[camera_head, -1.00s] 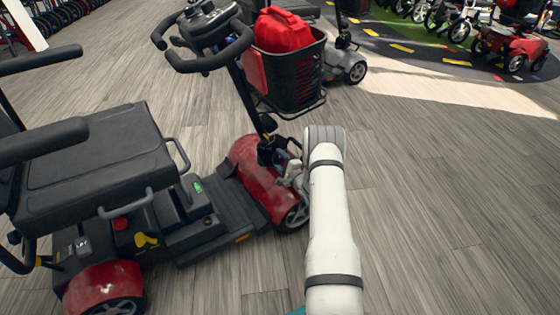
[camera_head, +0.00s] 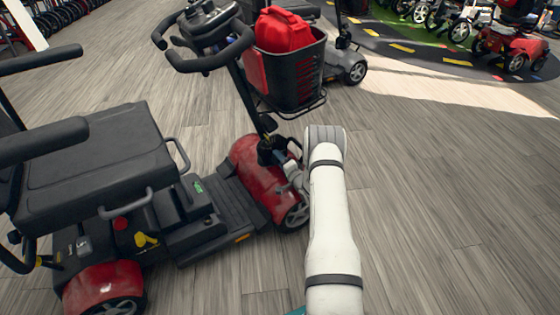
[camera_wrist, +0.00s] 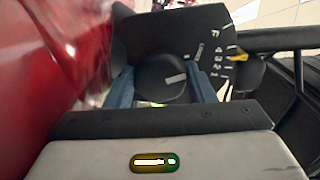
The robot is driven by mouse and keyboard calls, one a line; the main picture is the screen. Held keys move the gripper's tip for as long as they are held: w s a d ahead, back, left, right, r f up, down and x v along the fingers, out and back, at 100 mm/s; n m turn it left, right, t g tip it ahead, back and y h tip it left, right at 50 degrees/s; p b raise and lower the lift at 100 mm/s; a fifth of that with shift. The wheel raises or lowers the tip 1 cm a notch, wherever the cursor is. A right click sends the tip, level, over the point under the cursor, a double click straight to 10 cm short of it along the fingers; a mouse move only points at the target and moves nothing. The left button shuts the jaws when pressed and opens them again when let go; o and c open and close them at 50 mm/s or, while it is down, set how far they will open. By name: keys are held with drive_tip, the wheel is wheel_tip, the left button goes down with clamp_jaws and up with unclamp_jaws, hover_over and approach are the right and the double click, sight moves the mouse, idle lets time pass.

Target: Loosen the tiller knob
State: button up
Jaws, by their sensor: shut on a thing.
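The tiller knob (camera_wrist: 162,74) is a round black knob with a pale pointer line, in the wrist view. It sits on a dark dial plate (camera_wrist: 205,38) with white marks, numbers and a yellow pointer at its right. My gripper (camera_wrist: 158,88) has its two blue fingers on either side of the knob, shut on it. In the head view, my gripper (camera_head: 284,160) is at the foot of the tiller (camera_head: 251,103) of the red scooter (camera_head: 262,180). My arm and the tiller base hide the knob there.
A black basket (camera_head: 290,80) holding a red bag (camera_head: 283,30) hangs on the tiller above my wrist. The scooter's black seat (camera_head: 95,160) is at left. Another scooter's wheel (camera_head: 355,72) stands behind. The wooden floor right of my arm is clear.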

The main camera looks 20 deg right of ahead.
idle(0.3)
drive_tip(key=o, duration=1)
drive_tip(key=s+p, duration=0.1)
drive_tip(key=s, duration=0.1)
drive_tip(key=s+p, duration=0.1)
drive_tip(key=s, duration=0.1)
drive_tip(key=s+d+p, duration=0.1)
drive_tip(key=s, duration=0.1)
drive_tip(key=shift+s+r, duration=0.1)
drive_tip(key=shift+s, duration=0.85)
